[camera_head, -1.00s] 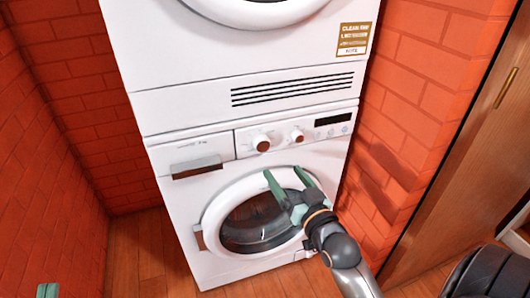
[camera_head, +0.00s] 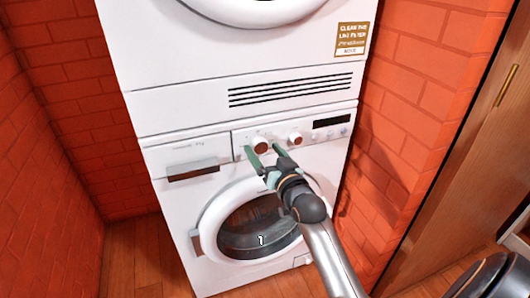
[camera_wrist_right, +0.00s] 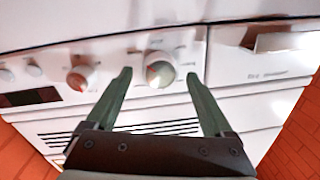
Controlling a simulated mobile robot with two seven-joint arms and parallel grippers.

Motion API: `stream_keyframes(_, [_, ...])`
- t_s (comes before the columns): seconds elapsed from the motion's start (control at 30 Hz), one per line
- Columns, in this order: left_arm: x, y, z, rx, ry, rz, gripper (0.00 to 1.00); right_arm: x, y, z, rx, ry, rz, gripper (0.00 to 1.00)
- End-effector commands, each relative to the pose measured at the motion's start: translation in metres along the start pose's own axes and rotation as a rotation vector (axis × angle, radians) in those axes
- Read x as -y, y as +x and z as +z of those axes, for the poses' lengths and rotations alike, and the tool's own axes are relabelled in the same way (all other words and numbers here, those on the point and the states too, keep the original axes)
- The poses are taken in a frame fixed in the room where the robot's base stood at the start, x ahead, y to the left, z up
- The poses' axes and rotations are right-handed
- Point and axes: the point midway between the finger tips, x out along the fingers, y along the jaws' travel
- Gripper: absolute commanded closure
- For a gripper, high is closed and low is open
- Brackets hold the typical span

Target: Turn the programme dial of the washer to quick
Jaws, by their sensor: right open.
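The washer (camera_head: 165,212) is the lower white machine of a stack. In the right wrist view the dial (camera_wrist_right: 159,72) shows between the two spread fingers (camera_wrist_right: 158,75), with a gap on both sides. The marks around the dial are too blurred to read. My left gripper is out of view.
A smaller knob (camera_head: 295,139) sits right of the dial, beside a dark display (camera_head: 331,121) and small buttons. The drawer handle (camera_head: 193,170) is to the left. The round door (camera_head: 208,228) lies below. Brick walls (camera_head: 60,110) stand on both sides.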

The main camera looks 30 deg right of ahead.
Motion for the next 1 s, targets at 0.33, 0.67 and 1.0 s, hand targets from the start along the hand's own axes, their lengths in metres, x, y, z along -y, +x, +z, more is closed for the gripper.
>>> stream_keyframes(0.33, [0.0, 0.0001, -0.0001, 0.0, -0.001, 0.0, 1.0, 0.0, -0.0003, -0.0003, -0.001, 0.0, 0.0, 0.4])
stream_keyframes(0.67, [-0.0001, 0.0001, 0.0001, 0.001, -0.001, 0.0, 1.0, 0.0, -0.0004, -0.0003, -0.001, 0.0, 0.0, 0.77])
stream_keyframes(1.0, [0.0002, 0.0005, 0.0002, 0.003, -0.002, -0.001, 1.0, 0.0, -0.0004, -0.0004, -0.001, 0.004, 0.0, 0.99])
